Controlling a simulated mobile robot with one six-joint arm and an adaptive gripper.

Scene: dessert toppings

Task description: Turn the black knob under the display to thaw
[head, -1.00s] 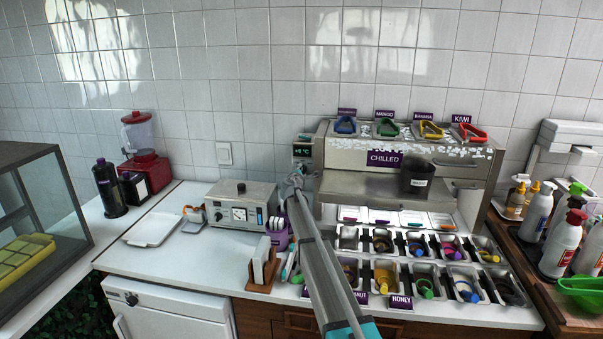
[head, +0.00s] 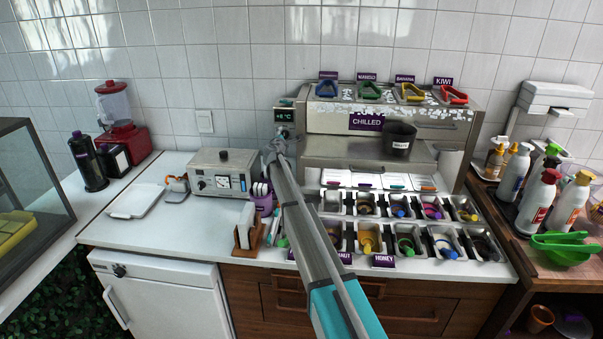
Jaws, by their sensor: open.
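A small dark display (head: 285,115) with a green temperature reading is on the panel at the left end of the chilled unit (head: 330,119). A small black knob (head: 284,133) appears just under it, partly hidden by the tip of my arm; its pointer and markings are too small to read. My gripper (head: 273,147) is at the far end of my arm, in front of and slightly below-left of the knob in the picture. It is open and shows nothing in it. I cannot tell whether it touches the knob or panel.
A grey appliance (head: 222,172) stands left of my gripper. A purple container (head: 262,196) and wooden holder (head: 250,235) sit near my arm. Topping pans (head: 405,240) fill the counter to the right.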

